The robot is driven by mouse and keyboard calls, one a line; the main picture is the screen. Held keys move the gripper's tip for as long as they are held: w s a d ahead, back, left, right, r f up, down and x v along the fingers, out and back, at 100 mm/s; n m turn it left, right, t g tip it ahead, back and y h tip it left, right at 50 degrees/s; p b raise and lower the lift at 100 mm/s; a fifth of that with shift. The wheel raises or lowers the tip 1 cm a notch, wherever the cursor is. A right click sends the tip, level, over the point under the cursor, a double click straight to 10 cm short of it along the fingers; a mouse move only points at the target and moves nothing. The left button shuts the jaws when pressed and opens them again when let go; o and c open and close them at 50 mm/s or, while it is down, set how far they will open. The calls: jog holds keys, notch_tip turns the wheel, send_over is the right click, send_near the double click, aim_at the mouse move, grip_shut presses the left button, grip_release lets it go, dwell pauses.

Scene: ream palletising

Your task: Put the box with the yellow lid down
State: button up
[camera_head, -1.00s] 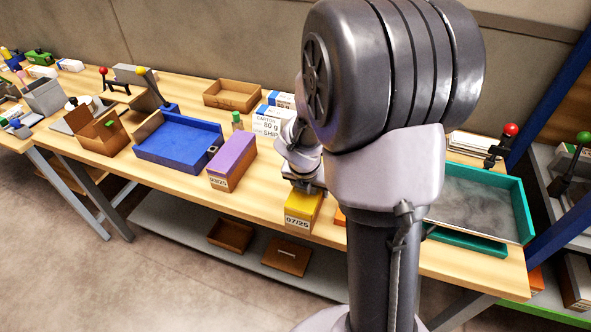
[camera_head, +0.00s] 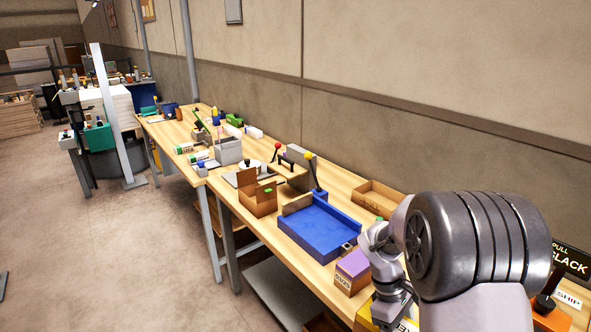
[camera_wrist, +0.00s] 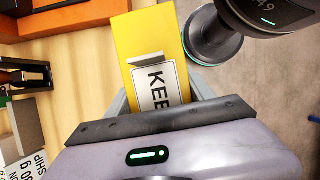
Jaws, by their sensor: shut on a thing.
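The box with the yellow lid (camera_wrist: 141,36) shows in the wrist view, with a white label, partly hidden, reading "KEE" and a small grey tab on top. My gripper (camera_wrist: 162,98) is shut on it, its grey fingers at either side of the lid. In the head view, a yellow part of the box (camera_head: 366,321) shows at the bottom edge, below my gripper (camera_head: 388,303) and mostly out of frame. I cannot tell whether the box touches the table.
A purple-topped box (camera_head: 352,272) stands just left of my gripper. Beyond it are a blue tray (camera_head: 318,235), an open cardboard box (camera_head: 258,200) and a shallow brown tray (camera_head: 366,203). The wrist view shows floor (camera_wrist: 292,110) at right.

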jog(key=a+m+g+y, duration=0.1)
jog(key=a+m+y, duration=0.2)
jog(key=a+m, duration=0.6)
jog(key=shift+s+a, duration=0.2)
jog(key=shift+a, duration=0.15)
